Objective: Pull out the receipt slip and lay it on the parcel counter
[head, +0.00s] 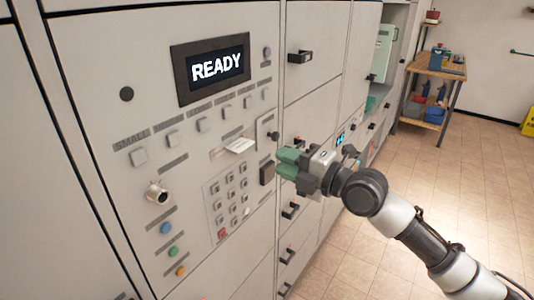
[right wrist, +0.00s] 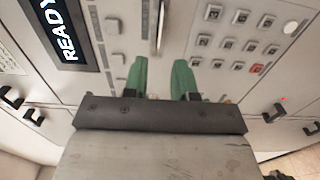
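The white receipt slip (head: 240,145) sticks out of a slot in the grey locker panel, above the keypad, in the head view. In the right wrist view the slip (right wrist: 161,25) shows edge-on as a thin pale strip, beyond the fingers. My right gripper (head: 284,163) has green fingers and stands to the right of the slip, apart from it. In the right wrist view my right gripper (right wrist: 161,78) is open, with an empty gap between its fingers. My left gripper is not in view. I cannot make out the parcel counter for certain.
A screen (head: 217,67) reading READY sits above the slot, and a keypad (head: 229,201) below it. Locker doors with dark handles (head: 300,57) run along the right. A wooden table (head: 435,70) stands at the far right, with open tiled floor before it.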

